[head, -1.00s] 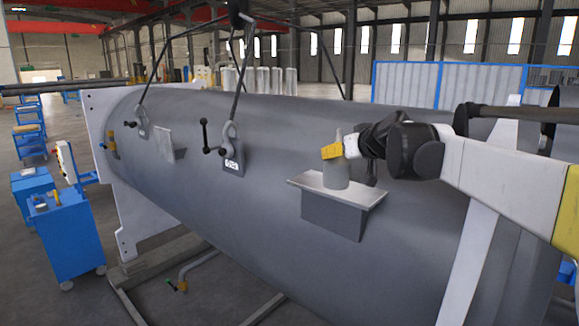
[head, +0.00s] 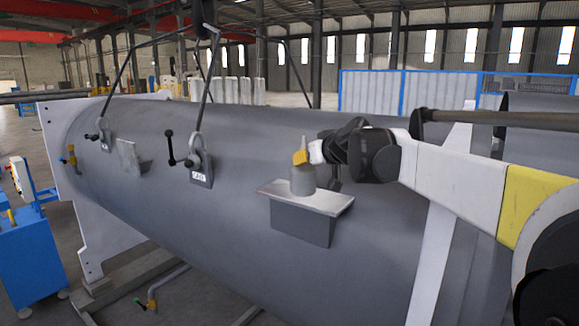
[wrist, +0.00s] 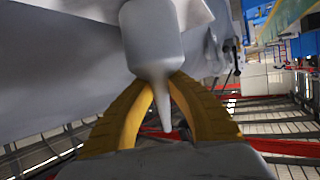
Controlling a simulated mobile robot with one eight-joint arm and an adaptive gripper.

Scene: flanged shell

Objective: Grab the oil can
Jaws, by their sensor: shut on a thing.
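The oil can (head: 303,182) is a plain grey can with a narrow, tapering spout. It stands upright on a small grey bracket shelf (head: 335,201) on the side of the big shell. My gripper (head: 300,157) reaches in from the right with its yellow fingers shut around the can's upper, narrowing part. In the wrist view, the can (wrist: 152,40) shows close up, its spout pointing down between the two yellow fingers of my gripper (wrist: 162,84). The far sides of the fingers are hidden.
The large grey shell (head: 230,250) fills the middle. Lifting shackles (head: 200,165) with slings hang left of the shelf. A white flange plate (head: 88,235) and a blue cart (head: 30,260) stand at the left. A white upright brace (head: 435,235) is right of the shelf.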

